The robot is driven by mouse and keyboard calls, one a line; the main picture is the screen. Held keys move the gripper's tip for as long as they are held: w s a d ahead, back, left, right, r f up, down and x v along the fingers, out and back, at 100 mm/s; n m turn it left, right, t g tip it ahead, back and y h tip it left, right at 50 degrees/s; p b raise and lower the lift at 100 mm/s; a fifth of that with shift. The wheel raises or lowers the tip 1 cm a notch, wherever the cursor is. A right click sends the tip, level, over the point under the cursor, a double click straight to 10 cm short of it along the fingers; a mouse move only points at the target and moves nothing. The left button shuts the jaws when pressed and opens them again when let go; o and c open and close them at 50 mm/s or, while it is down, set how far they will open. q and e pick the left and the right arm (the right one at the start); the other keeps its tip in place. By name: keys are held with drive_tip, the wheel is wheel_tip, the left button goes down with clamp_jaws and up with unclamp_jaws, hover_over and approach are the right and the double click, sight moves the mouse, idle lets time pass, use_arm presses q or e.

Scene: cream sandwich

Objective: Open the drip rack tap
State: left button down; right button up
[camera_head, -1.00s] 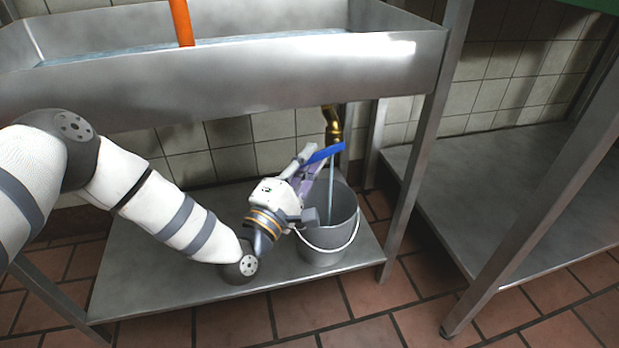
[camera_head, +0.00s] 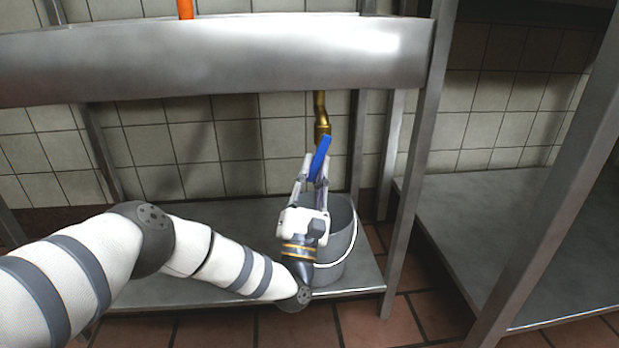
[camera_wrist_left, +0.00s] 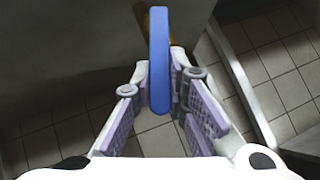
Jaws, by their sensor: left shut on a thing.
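The drip rack tap is a brass pipe (camera_head: 321,112) under the steel rack trough, with a blue lever handle (camera_head: 320,157). The handle points out towards me and looks tilted in the head view. My left gripper (camera_head: 317,172) is shut on the handle, with a finger on each side of it. In the left wrist view the blue handle (camera_wrist_left: 159,60) stands between the fingertips of the gripper (camera_wrist_left: 165,82). A grey bucket (camera_head: 343,240) stands below the tap, partly hidden by my gripper. The tap's outlet is hidden. My right gripper is not in view.
The steel trough (camera_head: 220,58) hangs above my arm, with an orange thing (camera_head: 185,9) at its top edge. A rack leg (camera_head: 412,170) stands right of the bucket. The lower shelf (camera_head: 195,293) is otherwise clear. Another low steel shelf (camera_head: 500,232) lies at right.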

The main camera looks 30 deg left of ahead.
use_arm(q)
drive_tip(key=shift+w+d+n+y, duration=0.1)
drive_tip(key=shift+d+n+y, duration=0.15)
drive_tip(key=shift+n+y, duration=0.8)
drive_tip(key=shift+w+d+n+g+y+p, duration=0.15)
drive_tip(key=shift+n+g+y+p, duration=0.3)
drive_tip(key=shift+n+y, duration=0.8)
drive_tip(key=shift+n, duration=0.2)
drive_tip(key=c, duration=1.6)
unclamp_jaws()
drive_tip(key=shift+o, duration=0.2)
drive_tip(key=shift+f, duration=0.1)
drive_tip(key=v, duration=1.2)
